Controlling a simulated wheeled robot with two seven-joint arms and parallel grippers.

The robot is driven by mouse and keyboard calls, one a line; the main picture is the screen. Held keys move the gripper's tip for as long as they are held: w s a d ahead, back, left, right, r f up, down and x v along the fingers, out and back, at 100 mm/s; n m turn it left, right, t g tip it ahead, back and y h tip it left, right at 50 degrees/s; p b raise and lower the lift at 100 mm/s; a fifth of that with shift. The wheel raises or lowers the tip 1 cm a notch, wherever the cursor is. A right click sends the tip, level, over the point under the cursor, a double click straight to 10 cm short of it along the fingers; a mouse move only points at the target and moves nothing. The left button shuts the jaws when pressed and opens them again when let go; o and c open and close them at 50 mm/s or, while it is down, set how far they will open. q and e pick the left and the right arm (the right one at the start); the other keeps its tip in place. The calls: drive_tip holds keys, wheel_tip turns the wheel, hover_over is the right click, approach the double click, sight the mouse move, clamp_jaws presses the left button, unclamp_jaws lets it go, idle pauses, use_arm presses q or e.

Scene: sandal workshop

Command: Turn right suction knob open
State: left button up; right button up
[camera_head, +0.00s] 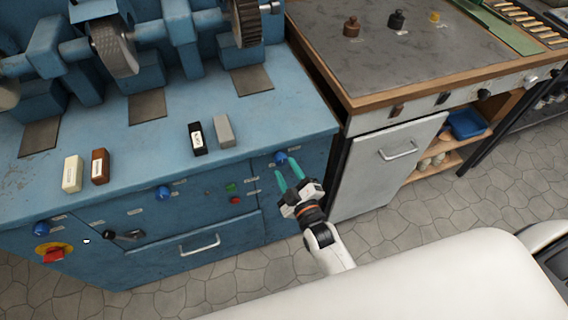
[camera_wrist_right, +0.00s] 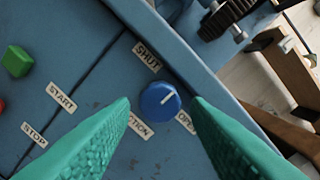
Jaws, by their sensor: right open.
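The right suction knob (camera_head: 281,158) is a round blue knob on the front panel of the blue machine, near its right end. In the right wrist view the knob (camera_wrist_right: 160,101) has a white pointer line, with a SHUT label (camera_wrist_right: 147,56) above it and a partly covered OPEN label (camera_wrist_right: 186,122) below right. My right gripper (camera_head: 288,172) is open, its green fingers reaching toward the knob. In the wrist view the fingertips (camera_wrist_right: 160,102) stand on either side of the knob; whether they touch it cannot be told. My left gripper is not in view.
Green START (camera_head: 231,187) and red STOP (camera_head: 235,200) buttons sit left of the knob. Other blue knobs (camera_head: 163,193) and a red switch (camera_head: 53,254) are farther left. A wooden-edged bench (camera_head: 345,97) stands to the right. Blocks (camera_head: 224,131) lie on the machine top.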

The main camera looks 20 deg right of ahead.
sight(280, 158)
drive_tip(key=shift+w+a, duration=0.1)
drive_tip(key=shift+w, duration=1.3)
drive_tip(key=shift+c, duration=0.5)
drive_tip(key=c, duration=0.6)
